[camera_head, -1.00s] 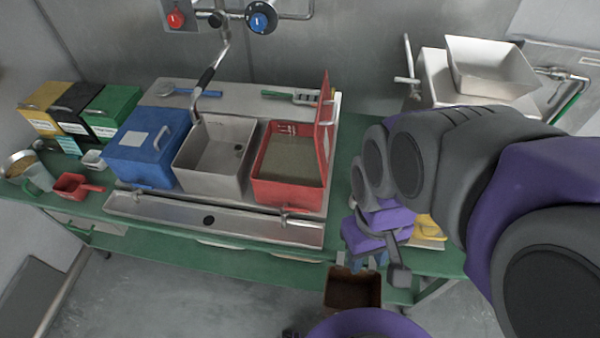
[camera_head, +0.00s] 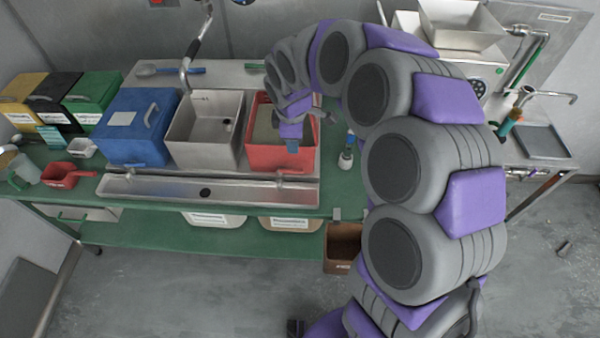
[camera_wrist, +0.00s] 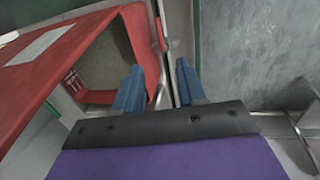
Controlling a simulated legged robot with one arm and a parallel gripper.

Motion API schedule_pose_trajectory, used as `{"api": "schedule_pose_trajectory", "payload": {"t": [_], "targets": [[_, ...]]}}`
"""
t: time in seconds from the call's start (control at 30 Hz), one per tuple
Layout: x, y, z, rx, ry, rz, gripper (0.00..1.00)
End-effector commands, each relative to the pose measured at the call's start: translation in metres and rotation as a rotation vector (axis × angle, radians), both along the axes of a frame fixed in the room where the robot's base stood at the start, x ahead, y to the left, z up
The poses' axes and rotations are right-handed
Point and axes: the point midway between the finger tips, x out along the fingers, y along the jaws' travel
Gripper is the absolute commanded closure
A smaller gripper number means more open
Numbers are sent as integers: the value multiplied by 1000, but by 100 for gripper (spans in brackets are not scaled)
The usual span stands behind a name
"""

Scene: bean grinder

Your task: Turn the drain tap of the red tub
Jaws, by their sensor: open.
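The red tub (camera_head: 268,158) stands at the right end of the sink row, with greyish contents. Its drain tap (camera_head: 284,173) is a small metal fitting low on the front wall, above the steel trough. My gripper (camera_head: 292,146) is open and empty, pointing down over the tub's front right part, above the tap. In the wrist view, the two blue fingers of my gripper (camera_wrist: 160,88) are apart. The red tub (camera_wrist: 150,65) lies at and left of the fingers there, with its red lid (camera_wrist: 50,60) at the left.
A steel basin (camera_head: 205,150) and a blue box (camera_head: 135,130) stand left of the tub. The steel trough (camera_head: 150,187) runs along the front. A bottle (camera_head: 346,157) stands right of the tub. A brown bin (camera_head: 342,240) is below.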

Motion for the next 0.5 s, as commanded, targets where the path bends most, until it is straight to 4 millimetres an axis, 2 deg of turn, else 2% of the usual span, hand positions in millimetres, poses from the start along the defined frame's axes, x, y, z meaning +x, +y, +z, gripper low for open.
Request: {"api": "schedule_pose_trajectory", "payload": {"t": [0.23,0.5], "targets": [[7,0,-20,-2,-4,15,60],[17,0,-71,-2,-4,14,60]]}}
